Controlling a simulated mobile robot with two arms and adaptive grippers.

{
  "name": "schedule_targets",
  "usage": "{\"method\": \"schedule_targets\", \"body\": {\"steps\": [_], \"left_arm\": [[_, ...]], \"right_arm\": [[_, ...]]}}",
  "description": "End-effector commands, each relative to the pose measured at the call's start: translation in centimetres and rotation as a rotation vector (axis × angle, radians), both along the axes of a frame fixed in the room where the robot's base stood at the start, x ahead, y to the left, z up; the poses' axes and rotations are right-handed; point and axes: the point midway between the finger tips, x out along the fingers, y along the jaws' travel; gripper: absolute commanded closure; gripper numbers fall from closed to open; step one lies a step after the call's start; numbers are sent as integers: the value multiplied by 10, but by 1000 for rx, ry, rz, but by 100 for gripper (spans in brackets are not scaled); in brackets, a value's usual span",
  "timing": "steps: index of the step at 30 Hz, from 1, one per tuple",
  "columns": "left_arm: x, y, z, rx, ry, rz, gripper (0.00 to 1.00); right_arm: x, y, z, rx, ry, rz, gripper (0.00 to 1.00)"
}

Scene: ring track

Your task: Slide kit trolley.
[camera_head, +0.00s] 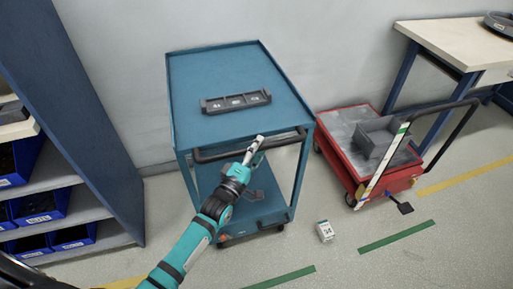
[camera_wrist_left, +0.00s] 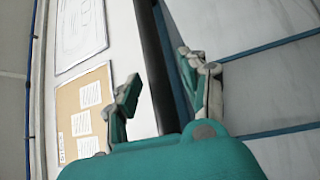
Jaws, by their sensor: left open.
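The kit trolley (camera_head: 205,85) is a blue two-deck cart against the grey wall, with a dark push handle (camera_head: 215,154) along its near side. A dark grey tray (camera_head: 236,101) with white markings lies on its top deck. My left gripper (camera_head: 256,148) is at the handle's middle-right part, with its fingers open. In the left wrist view a dark bar, apparently the handle (camera_wrist_left: 152,50), runs between the two spread fingers of my left gripper (camera_wrist_left: 160,86). I cannot tell whether they touch it. My arm hides part of the lower deck. My right gripper is out of view.
A red cart (camera_head: 402,180) with a grey bin (camera_head: 380,137) stands to the right. A small white box (camera_head: 325,231) lies on the floor between them. A shelf with blue bins (camera_head: 75,236) is at left, a workbench (camera_head: 450,44) at back right. Green and yellow lines mark the floor.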

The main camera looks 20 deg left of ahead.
Motion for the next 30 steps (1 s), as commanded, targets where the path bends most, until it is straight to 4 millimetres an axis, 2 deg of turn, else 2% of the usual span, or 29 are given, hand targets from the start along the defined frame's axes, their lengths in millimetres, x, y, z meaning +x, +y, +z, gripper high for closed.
{"method": "schedule_targets", "body": {"steps": [3, 13, 25, 30], "left_arm": [[0, 0, 0, 0, 0, 0, 57], [0, 0, 0, 0, -1, 0, 100], [-1, 0, 1, -2, -2, 0, 100], [-10, -6, 3, -7, -2, 0, 100]], "right_arm": [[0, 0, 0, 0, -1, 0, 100], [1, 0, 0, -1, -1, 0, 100], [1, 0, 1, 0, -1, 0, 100], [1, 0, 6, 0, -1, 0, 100]]}}
